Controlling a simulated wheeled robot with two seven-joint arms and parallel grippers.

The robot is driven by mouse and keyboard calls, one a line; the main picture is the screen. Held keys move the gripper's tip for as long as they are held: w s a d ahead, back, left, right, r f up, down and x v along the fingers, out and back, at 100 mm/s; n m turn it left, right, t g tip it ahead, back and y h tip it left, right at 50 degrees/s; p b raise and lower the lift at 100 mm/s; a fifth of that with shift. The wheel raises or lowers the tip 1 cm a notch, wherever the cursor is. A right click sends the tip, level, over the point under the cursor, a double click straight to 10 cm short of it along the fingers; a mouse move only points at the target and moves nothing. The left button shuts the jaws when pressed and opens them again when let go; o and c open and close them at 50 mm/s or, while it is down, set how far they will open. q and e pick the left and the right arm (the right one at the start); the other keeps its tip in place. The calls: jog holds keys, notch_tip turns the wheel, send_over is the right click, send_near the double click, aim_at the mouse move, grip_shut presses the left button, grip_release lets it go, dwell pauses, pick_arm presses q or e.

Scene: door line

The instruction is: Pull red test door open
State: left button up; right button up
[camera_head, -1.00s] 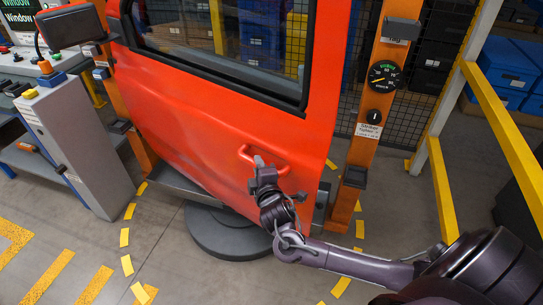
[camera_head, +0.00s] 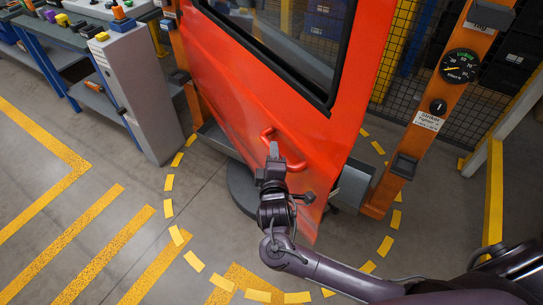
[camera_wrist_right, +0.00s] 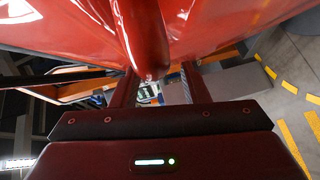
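The red test door (camera_head: 235,85) stands swung out from its orange frame, its lower corner towards me in the head view. Its red loop handle (camera_head: 297,165) is on the door's lower face near the free edge. My right gripper (camera_head: 273,152) is at the handle. My left gripper is not in view.
An orange post with a gauge (camera_head: 458,66) stands right of the door. A grey cabinet (camera_head: 140,90) and a workbench (camera_head: 62,38) are at the left. A yellow rail (camera_head: 494,195) is at the right. Yellow dashes arc across the clear floor below the door.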

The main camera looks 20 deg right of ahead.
jog(key=shift+a+r, duration=0.15)
jog(key=shift+a, duration=0.1)
jog(key=v, duration=0.7)
jog(key=shift+s, duration=0.4)
jog(key=shift+a, duration=0.1)
